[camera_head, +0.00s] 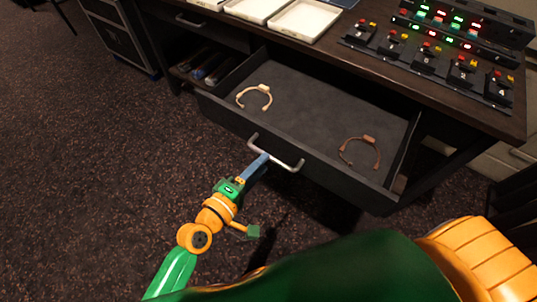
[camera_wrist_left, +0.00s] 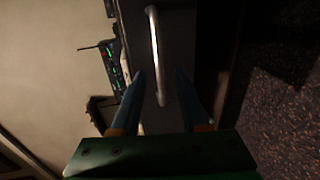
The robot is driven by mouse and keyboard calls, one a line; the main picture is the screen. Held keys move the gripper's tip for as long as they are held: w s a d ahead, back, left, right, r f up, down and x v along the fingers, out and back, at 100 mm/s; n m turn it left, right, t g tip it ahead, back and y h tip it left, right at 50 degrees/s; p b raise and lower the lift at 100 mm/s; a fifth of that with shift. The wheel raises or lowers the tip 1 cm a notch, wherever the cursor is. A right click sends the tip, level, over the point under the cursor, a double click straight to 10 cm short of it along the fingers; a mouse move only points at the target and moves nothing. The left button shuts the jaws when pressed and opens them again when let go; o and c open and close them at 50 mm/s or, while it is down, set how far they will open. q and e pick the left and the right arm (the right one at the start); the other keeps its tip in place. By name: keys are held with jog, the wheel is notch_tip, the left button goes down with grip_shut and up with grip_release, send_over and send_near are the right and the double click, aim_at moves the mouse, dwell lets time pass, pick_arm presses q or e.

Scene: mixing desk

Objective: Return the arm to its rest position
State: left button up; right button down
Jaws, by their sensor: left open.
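My left gripper (camera_head: 259,163) is at the front of the open drawer (camera_head: 305,165), close to its silver bar handle (camera_head: 292,165). In the left wrist view the two blue fingers (camera_wrist_left: 162,84) stand apart, with the lower end of the handle (camera_wrist_left: 155,45) between them. I cannot tell whether a finger touches the handle. The drawer is pulled out and holds a cream headset-like band (camera_head: 254,97) at the left and a brown one (camera_head: 361,152) at the right. My right gripper is not in view.
The dark desk (camera_head: 330,50) carries white trays (camera_head: 304,20) and a row of black units with coloured buttons (camera_head: 427,62). A side compartment with dark items (camera_head: 207,70) is left of the drawer. A black case (camera_head: 118,35) stands at the upper left. Open carpet (camera_head: 90,150) lies left.

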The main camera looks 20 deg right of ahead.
pick_arm(q)
jog(key=v, duration=0.2)
jog(key=shift+s+a+r, duration=0.1)
jog(key=shift+s+a, duration=0.15)
jog(key=shift+a, duration=0.05)
jog(key=s+a+f+m+g+y+p, duration=0.35)
jog(key=a+f+y+p, duration=0.35)
jog(key=a+f, duration=0.85)
jog(key=s+a+f+m+g+y+p, duration=0.1)
jog(key=s+a+f+m+g+y, duration=0.1)
jog(key=s, duration=0.9)
jog(key=s+a+f+m+g+y+p, duration=0.1)
jog(key=s+a+f+m+g+y, duration=0.2)
jog(key=s+a+f, duration=0.4)
jog(key=s+m, duration=0.1)
jog(key=s, duration=0.3)
jog(key=shift+s+m+p, duration=0.35)
jog(key=shift+p, duration=0.05)
